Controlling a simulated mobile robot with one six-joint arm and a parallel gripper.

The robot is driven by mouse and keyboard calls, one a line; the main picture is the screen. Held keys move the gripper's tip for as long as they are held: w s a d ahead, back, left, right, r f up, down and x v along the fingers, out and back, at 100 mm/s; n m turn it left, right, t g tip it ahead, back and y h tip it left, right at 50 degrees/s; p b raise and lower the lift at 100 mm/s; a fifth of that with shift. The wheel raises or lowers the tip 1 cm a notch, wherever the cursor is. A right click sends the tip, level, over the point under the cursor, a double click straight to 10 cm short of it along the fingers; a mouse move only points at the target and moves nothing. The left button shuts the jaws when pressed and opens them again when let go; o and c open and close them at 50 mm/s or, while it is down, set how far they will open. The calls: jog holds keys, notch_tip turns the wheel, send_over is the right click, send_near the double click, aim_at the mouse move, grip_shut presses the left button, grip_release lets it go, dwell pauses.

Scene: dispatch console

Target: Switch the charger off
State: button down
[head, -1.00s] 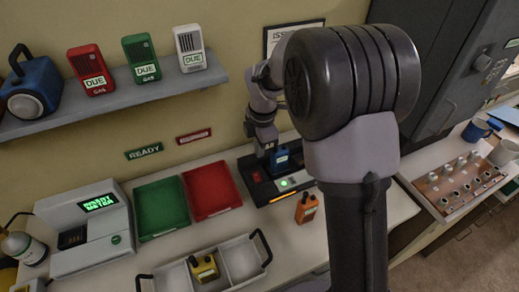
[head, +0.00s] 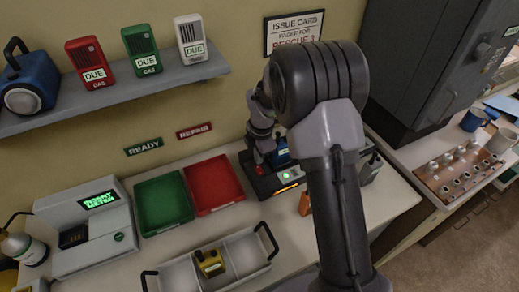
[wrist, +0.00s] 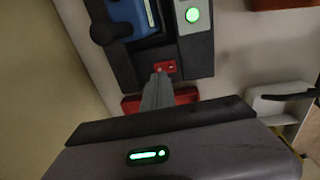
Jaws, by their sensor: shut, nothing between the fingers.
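The charger (head: 262,186) is a black unit on the counter by the back wall, with a blue device (head: 282,150) standing in it. In the wrist view the blue device (wrist: 133,14) is at the upper left of the charger (wrist: 205,55), beside a lit round green light (wrist: 192,15). A small red switch (wrist: 165,67) sits at the charger's near edge. My gripper (wrist: 158,82) is shut and empty, its fingertips right at the red switch; I cannot tell whether they touch. In the head view the fingertips are at the charger's left end.
A red tray (head: 214,184) and a green tray (head: 164,201) lie left of the charger. A white divided tray (head: 245,255) with a yellow device is in front. An orange device (head: 304,203) stands close to the charger, partly hidden by my arm. A shelf (head: 120,92) is above.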

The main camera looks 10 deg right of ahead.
aim_at(259, 172)
jog(key=shift+w+a+f+b, duration=0.1)
jog(key=shift+w+f+b, duration=0.1)
jog(key=shift+f, duration=0.8)
jog(key=shift+w+a+f+b, duration=0.1)
jog(key=shift+f+b, duration=0.05)
jog(key=shift+f, duration=0.8)
jog(key=shift+f, duration=0.4)
jog(key=shift+s+r, duration=0.1)
jog(key=shift+r, duration=0.1)
jog(key=shift+f, duration=0.1)
jog(key=shift+s+d, duration=0.1)
jog(key=shift+s, duration=0.15)
jog(key=shift+s+f, duration=0.1)
jog(key=shift+s, duration=0.45)
jog(key=shift+d, duration=0.1)
